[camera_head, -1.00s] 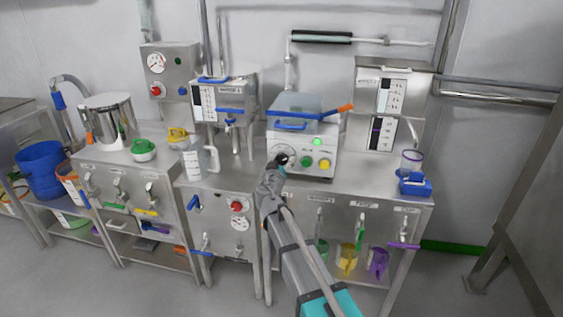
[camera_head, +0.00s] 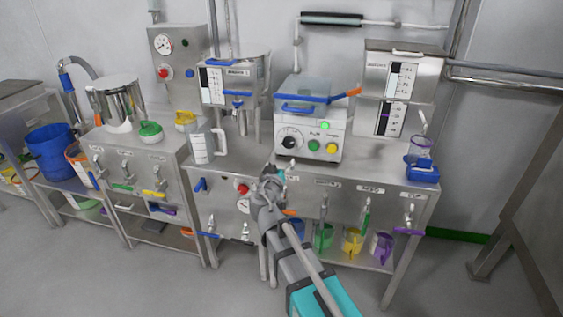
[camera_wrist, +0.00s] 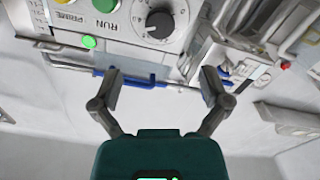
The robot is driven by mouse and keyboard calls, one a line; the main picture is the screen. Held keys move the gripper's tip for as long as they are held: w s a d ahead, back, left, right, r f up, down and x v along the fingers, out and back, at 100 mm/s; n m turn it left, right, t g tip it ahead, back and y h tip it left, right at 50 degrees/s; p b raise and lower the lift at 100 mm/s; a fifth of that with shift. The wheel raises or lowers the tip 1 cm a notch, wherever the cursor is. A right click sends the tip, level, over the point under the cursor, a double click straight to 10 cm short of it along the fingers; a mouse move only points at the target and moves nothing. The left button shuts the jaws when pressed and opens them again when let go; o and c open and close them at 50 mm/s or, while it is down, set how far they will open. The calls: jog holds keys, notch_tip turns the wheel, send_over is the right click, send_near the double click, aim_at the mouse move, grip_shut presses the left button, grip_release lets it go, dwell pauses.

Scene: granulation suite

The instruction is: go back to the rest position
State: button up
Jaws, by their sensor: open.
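My gripper (camera_head: 272,178) is in front of the steel bench edge in the head view, below the white control unit (camera_head: 310,135) with its black dial. In the wrist view my gripper (camera_wrist: 160,90) has its two fingers spread wide, with nothing between them. The wrist view looks upside down at the control unit (camera_wrist: 125,22), showing its dial (camera_wrist: 160,22), a lit green light and a blue handle (camera_wrist: 130,78) beyond the fingers. The gripper appears apart from the unit.
A measuring jug (camera_head: 203,146) stands on the bench left of the gripper. Taps and valve handles stick out from the bench front, with green, yellow and purple jugs (camera_head: 352,241) on the shelf below. A blue bucket (camera_head: 50,150) stands far left. The floor in front is clear.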

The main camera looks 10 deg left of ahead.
jog(key=s+d+f+m+g+h, duration=0.1)
jog(key=d+f+m+g+h, duration=0.25)
jog(key=d, duration=0.85)
jog(key=s+d+f+m+g+h, duration=0.15)
jog(key=d+f+g, duration=0.45)
jog(key=d, duration=0.6)
jog(key=s+d+f+n+g+y, duration=0.1)
jog(key=s+d+f+g+y, duration=0.3)
jog(key=s, duration=0.4)
jog(key=s+d+f+g+y, duration=0.1)
jog(key=s+d+f+g, duration=0.35)
jog(key=s, duration=0.25)
notch_tip(320, 180, up, 21)
jog(key=p, duration=2.1)
jog(key=shift+s+d+n+y+p, duration=0.15)
jog(key=shift+d+n+y+p, duration=0.15)
jog(key=shift+d+p, duration=0.1)
jog(key=shift+r, duration=0.1)
